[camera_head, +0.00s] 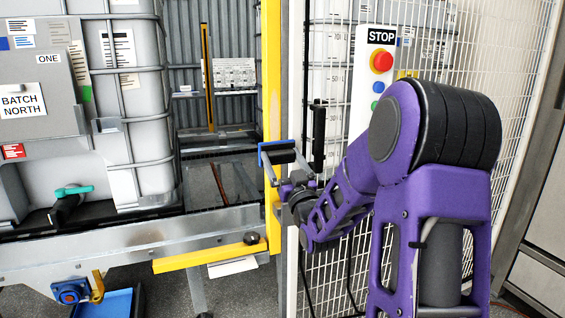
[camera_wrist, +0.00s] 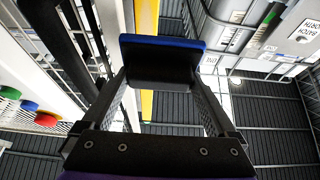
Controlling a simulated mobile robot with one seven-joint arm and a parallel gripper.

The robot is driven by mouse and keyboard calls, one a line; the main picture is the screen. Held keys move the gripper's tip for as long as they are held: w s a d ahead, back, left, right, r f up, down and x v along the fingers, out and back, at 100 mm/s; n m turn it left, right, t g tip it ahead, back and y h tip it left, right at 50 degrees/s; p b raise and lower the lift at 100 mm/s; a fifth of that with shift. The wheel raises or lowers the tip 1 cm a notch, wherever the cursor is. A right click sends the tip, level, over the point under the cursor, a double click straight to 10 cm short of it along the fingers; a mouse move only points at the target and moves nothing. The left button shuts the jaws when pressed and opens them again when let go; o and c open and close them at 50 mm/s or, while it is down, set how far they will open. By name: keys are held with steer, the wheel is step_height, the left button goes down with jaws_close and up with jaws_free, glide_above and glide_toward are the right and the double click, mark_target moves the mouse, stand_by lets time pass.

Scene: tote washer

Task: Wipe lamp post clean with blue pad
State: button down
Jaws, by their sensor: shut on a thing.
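My gripper (camera_head: 285,165) is shut on a dark block with a blue face, the blue pad (camera_head: 277,145). In the wrist view the pad (camera_wrist: 175,43) spans the fingertips, its blue edge on the far side. A yellow upright post (camera_head: 271,80) stands directly behind the pad in the head view and also shows behind it in the wrist view (camera_wrist: 147,18). I cannot tell whether the pad touches it. No lamp shows on the visible part of this post, and its top is out of view. Dirt on it cannot be made out.
A white panel (camera_head: 371,62) with a STOP sign and coloured buttons stands right of the post, before a white mesh fence (camera_head: 520,70). A black upright handle (camera_head: 319,135) is close to my gripper. A caged grey tank (camera_head: 130,110) and a yellow rail (camera_head: 205,257) lie left.

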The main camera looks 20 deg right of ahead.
steer(key=shift+f+b, duration=0.2)
steer(key=shift+b, duration=0.5)
steer(key=shift+w+r, duration=0.1)
steer(key=shift+w, duration=0.2)
steer(key=shift+w+b, duration=0.35)
steer(key=shift+w, duration=2.8)
steer(key=shift+w, duration=0.15)
steer(key=w, duration=0.2)
steer(key=shift+w, duration=0.4)
step_height(320, 180, down, 4)
steer(key=shift+f, duration=0.15)
